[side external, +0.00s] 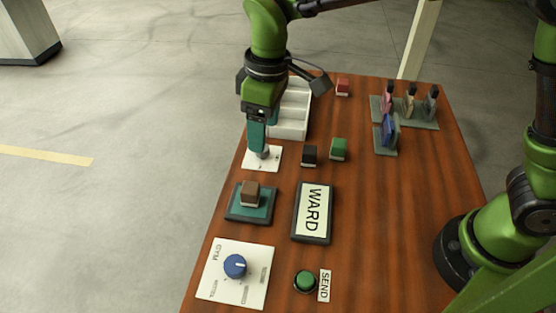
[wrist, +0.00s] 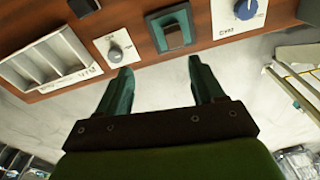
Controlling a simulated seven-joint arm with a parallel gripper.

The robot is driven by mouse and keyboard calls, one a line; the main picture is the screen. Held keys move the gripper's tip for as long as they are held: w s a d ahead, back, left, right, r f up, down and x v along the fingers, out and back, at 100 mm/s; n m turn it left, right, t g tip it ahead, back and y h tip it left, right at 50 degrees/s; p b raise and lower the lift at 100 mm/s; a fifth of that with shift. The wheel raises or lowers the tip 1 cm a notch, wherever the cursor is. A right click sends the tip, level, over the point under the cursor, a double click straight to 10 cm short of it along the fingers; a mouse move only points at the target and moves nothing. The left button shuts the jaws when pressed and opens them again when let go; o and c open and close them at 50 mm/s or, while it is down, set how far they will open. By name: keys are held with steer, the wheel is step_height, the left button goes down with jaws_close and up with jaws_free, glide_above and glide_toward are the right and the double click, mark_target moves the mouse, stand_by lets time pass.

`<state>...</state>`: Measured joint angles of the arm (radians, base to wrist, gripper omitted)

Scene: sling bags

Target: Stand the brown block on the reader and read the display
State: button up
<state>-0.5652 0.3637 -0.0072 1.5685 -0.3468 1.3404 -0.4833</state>
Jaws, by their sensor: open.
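The brown block (side external: 250,190) sits upright on the teal pad of the dark-framed reader (side external: 237,216); the block also shows on the reader in the wrist view (wrist: 172,30). The display (side external: 313,210), a dark-framed panel just right of the reader, reads "WARD". My gripper (side external: 260,146) is near the white plate with a grey knob, behind the reader and apart from the block. In the wrist view my gripper (wrist: 160,70) has its two teal fingers wide apart with nothing between them.
A white compartment tray (side external: 290,110) stands at the back left. Black (side external: 309,155), green (side external: 338,148) and red (side external: 343,87) blocks stand on the table. A blue dial (side external: 235,266) and green SEND button (side external: 305,281) are in front. Stands with small coloured items (side external: 388,130) are back right.

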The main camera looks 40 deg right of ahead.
steer(key=s+d+r+m+t+y, duration=0.1)
steer(key=s+d+r+m, duration=0.15)
steer(key=d, duration=0.35)
steer(key=s+d+r+m+t+y, duration=0.1)
steer(key=s+d+r+m+t, duration=0.1)
steer(key=d+r, duration=0.3)
steer(key=s+d+f+m+t, duration=0.1)
steer(key=s+d+m+t, duration=0.2)
steer(key=s+d+m, duration=0.4)
steer(key=s+d, duration=0.2)
steer(key=d, duration=0.1)
steer(key=shift+s+f+t+h, duration=0.2)
steer(key=shift+s+t+h, duration=0.1)
steer(key=shift+s, duration=0.1)
stand_by(0.7)
